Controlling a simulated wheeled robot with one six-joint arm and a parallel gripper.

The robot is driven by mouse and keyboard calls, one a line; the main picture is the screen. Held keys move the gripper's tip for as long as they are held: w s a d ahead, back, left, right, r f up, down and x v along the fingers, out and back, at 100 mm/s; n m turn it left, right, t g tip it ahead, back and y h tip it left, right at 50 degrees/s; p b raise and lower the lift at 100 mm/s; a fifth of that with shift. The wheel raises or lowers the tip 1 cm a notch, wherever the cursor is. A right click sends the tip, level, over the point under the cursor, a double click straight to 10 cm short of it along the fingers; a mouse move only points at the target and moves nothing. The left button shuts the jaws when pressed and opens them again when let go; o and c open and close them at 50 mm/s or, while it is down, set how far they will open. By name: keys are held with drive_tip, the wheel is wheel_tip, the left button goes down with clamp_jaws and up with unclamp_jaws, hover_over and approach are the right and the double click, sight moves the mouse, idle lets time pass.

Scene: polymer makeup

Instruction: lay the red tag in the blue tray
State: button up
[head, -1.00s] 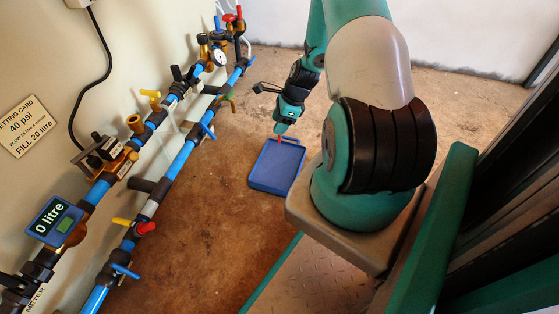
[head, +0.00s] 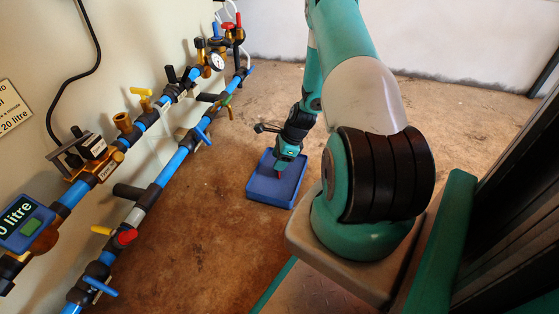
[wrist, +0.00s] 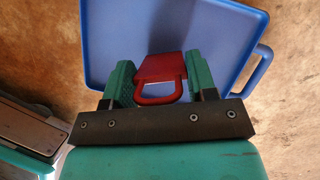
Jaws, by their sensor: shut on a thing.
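The red tag (wrist: 160,72) is between the two green fingers of my gripper (wrist: 160,82) in the wrist view, with its looped end toward the palm. My gripper is shut on it. The blue tray (wrist: 120,22) lies beyond the tag and fills much of the wrist view. In the head view the blue tray (head: 262,188) is on the floor, and my gripper (head: 280,172) points down over it. The tag is only a small reddish spot there, and I cannot tell whether it touches the tray's bottom.
Blue pipes (head: 172,166) with several valves run along the wall at left. A meter reading 0 litre (head: 22,218) is at the lower left. The brown floor (head: 190,240) around the tray is clear.

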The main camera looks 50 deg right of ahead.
drive_tip(key=shift+f, duration=0.1)
drive_tip(key=o, duration=1)
drive_tip(key=p+v, duration=0.8)
drive_tip(key=v, duration=0.4)
drive_tip(key=shift+a+r+p, duration=0.1)
drive_tip(key=shift+r+p, duration=0.1)
drive_tip(key=shift+p, duration=0.1)
